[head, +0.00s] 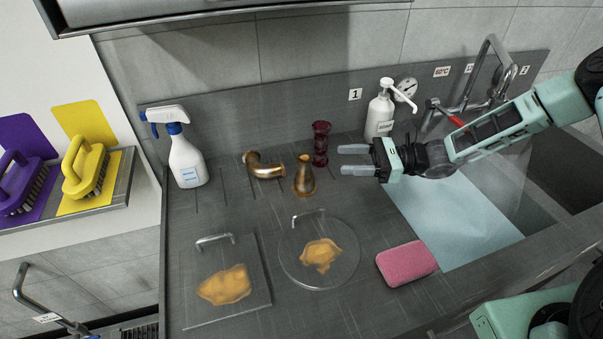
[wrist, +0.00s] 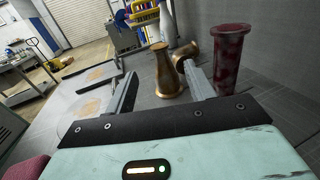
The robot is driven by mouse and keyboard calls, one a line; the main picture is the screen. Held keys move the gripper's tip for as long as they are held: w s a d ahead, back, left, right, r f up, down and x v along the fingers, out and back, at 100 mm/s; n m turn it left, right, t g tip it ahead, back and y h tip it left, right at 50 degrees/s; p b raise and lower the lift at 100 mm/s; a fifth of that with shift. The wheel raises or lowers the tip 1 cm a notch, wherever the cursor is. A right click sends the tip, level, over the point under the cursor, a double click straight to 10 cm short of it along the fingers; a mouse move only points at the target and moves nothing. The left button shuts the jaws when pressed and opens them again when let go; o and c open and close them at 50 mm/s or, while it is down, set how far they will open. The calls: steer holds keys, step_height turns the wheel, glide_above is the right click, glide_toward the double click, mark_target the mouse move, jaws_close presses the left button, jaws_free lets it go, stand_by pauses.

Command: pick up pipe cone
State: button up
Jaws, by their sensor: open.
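The pipe cone (head: 305,176) is a brass-coloured, tapered piece that stands upright on the grey worktop, wide end down. In the wrist view the cone (wrist: 163,72) stands ahead of the jaws, near the gap between the fingertips. My gripper (head: 342,160) is open and empty, to the right of the cone, with its fingers pointing left. In the wrist view my gripper's fingers (wrist: 160,88) are spread apart, and neither visibly holds anything.
A brass elbow pipe (head: 264,166) lies left of the cone. A dark red flanged pipe (head: 321,144) stands just behind it. A spray bottle (head: 187,160), soap dispenser (head: 379,117), pink sponge (head: 406,263), stained square plate (head: 205,312) and round lid (head: 318,279) surround them. The sink (head: 470,225) is right.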

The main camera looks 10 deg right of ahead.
mark_target(301, 158)
steer(key=a, duration=0.2)
steer(key=a+p, duration=0.1)
steer(key=a, duration=0.2)
steer(key=w+a+p, duration=0.1)
steer(key=a, duration=0.1)
steer(key=shift+a+r, duration=0.1)
steer(key=shift+a, duration=0.25)
steer(key=a+p, duration=0.1)
steer(key=a, duration=0.1)
steer(key=a+p, duration=0.2)
steer(key=shift+w+r, duration=0.15)
steer(key=shift+r, duration=0.25)
steer(key=shift+w+a+f, duration=0.1)
steer(key=shift+a+f, duration=0.05)
steer(key=shift+a, duration=0.4)
jaws_close()
